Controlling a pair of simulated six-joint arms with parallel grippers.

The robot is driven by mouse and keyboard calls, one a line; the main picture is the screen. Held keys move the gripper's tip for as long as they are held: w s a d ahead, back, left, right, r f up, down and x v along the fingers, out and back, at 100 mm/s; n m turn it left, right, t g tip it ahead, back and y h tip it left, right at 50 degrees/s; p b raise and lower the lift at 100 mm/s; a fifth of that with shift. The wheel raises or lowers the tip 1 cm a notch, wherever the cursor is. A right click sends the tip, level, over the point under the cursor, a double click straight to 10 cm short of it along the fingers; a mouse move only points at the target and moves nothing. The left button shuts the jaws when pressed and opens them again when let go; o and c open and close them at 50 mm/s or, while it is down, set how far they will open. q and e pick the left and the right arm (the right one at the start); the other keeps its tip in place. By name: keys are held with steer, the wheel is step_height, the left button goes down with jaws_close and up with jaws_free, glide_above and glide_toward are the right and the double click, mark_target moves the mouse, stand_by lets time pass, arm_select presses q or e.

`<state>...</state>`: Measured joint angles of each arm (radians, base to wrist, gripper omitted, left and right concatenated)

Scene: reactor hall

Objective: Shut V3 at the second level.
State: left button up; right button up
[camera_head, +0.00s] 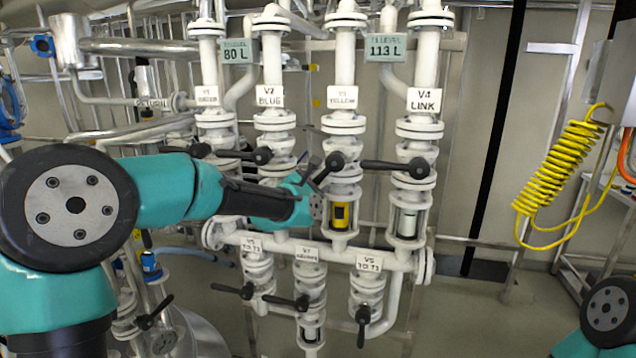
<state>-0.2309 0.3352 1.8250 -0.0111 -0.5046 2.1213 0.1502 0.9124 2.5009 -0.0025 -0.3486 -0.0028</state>
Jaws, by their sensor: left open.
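The V3 valve, with its white label V3 YELLOW (342,97), is on the third vertical white pipe. Its black lever handle (329,168) slants down and left from a round hub. Below it a sight glass shows yellow liquid (341,215). My left gripper (314,178) is open right beside this handle, coming in from the left. The handle's lower end overlaps the fingers, and I cannot tell whether they touch it. My right gripper is not in view; only part of my right arm shows at the lower right corner.
V4's black handle (394,167) points left, close to V3's right side. V2's handle (243,155) lies just left, above my left forearm. Lower valves with black handles (289,302) stand below the cross pipe. Level signs read 80 L (236,51) and 113 L (384,47). A yellow coiled hose (562,165) hangs right.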

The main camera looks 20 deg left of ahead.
arm_select(q)
steer(key=shift+w+d, duration=0.2)
steer(key=shift+w, duration=0.45)
steer(key=shift+c, duration=0.4)
jaws_close()
